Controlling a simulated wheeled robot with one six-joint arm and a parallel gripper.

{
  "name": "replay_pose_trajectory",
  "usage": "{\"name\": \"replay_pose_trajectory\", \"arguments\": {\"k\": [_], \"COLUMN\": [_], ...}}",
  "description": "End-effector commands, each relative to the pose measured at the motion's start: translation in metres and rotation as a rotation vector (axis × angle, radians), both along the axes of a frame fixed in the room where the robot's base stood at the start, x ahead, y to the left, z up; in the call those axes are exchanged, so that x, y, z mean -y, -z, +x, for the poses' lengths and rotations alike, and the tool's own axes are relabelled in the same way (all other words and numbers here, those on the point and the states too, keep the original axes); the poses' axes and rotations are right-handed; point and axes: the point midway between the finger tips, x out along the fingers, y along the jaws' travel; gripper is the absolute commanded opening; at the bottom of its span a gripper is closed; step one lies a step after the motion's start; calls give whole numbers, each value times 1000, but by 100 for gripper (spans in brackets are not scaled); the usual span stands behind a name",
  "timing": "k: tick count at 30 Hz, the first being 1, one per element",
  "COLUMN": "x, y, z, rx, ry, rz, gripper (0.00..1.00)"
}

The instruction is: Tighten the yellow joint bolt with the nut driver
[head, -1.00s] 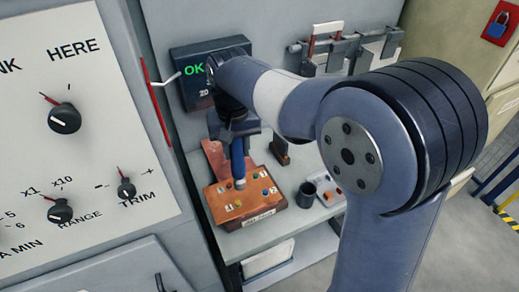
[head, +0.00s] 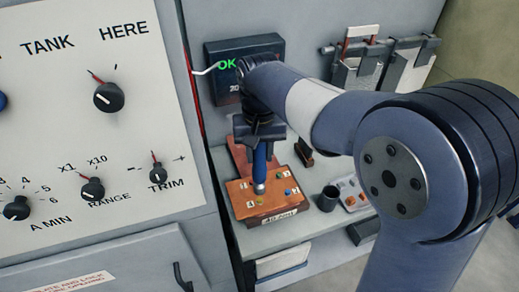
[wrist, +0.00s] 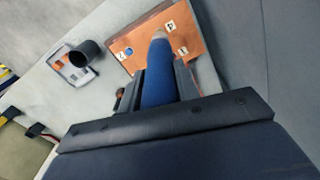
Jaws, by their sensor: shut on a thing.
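My gripper (head: 258,140) is shut on the blue nut driver (head: 260,166), which points down with its silver tip over the copper joint block (head: 285,206). In the wrist view the driver (wrist: 158,78) runs out from between the fingers, and its tip lies over the copper block (wrist: 190,48). A small yellow bolt (head: 260,201) shows just in front of the tip in the head view. I cannot tell whether the tip touches anything. A blue bolt (head: 288,191) sits to the right on the block; it also shows in the wrist view (wrist: 128,51).
A dark cup (head: 328,198) and a grey tray (head: 354,196) with small parts stand right of the block on the bench. A dark display (head: 232,84) reading OK is behind. A panel with knobs (head: 108,96) stands close at left.

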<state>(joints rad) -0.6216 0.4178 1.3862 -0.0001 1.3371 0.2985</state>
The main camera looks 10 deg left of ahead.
Motion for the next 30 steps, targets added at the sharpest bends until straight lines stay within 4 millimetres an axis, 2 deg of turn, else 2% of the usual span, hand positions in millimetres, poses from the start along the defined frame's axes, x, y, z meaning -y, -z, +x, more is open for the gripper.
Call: {"name": "replay_pose_trajectory", "arguments": {"k": [18, 30], "x": [0, 0], "y": [47, 50], "z": [0, 0], "rx": [1, 1], "ry": [0, 0], "rz": [0, 0], "gripper": [4, 4]}}
